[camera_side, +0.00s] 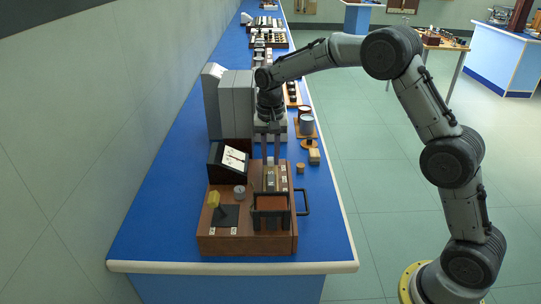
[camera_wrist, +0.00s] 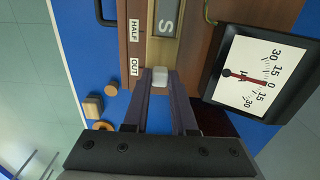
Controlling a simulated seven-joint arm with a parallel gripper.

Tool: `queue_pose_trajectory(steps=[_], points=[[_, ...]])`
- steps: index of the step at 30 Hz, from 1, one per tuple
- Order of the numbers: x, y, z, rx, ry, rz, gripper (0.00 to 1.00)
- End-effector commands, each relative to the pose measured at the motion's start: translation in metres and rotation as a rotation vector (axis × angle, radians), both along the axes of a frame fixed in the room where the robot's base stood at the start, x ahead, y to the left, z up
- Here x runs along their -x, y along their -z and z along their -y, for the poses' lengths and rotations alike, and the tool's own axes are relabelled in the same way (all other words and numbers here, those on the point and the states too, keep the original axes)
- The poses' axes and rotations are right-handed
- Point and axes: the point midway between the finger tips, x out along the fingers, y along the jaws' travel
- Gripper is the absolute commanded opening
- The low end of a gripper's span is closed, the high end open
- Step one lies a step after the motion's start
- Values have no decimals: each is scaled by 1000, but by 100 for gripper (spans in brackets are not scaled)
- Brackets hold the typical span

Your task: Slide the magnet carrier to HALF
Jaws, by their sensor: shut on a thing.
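The magnet carrier (camera_wrist: 166,18) is a grey block marked S in a pale channel (camera_wrist: 160,52) of the wooden instrument (camera_side: 250,245). A small pale knob (camera_wrist: 160,77) stands at the channel's near end in the wrist view. My gripper (camera_wrist: 160,82) is shut on this knob, one dark finger on each side. The HALF label (camera_wrist: 134,29) and the OUT label (camera_wrist: 134,67) lie left of the channel; the knob is nearly level with OUT. In the side view my gripper (camera_side: 270,160) points down at the instrument's far end; the grip itself is too small to tell there.
A tilted dial (camera_wrist: 255,70) stands close right of my fingers, its red needle near 0. A brown coil block (camera_side: 270,202) and dark handle (camera_side: 306,203) are at the near end. Grey cabinets (camera_side: 235,105) stand behind. Small wooden pieces (camera_wrist: 94,106) lie on the blue bench.

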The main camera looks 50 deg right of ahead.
Motion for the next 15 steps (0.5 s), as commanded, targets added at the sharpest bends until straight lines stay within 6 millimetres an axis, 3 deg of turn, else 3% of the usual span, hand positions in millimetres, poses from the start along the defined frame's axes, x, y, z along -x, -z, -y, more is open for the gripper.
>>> queue_pose_trajectory(steps=[10,15], points=[[1,-1,-1,0,0,1,0],[18,-2,-20,0,-3,0,0]])
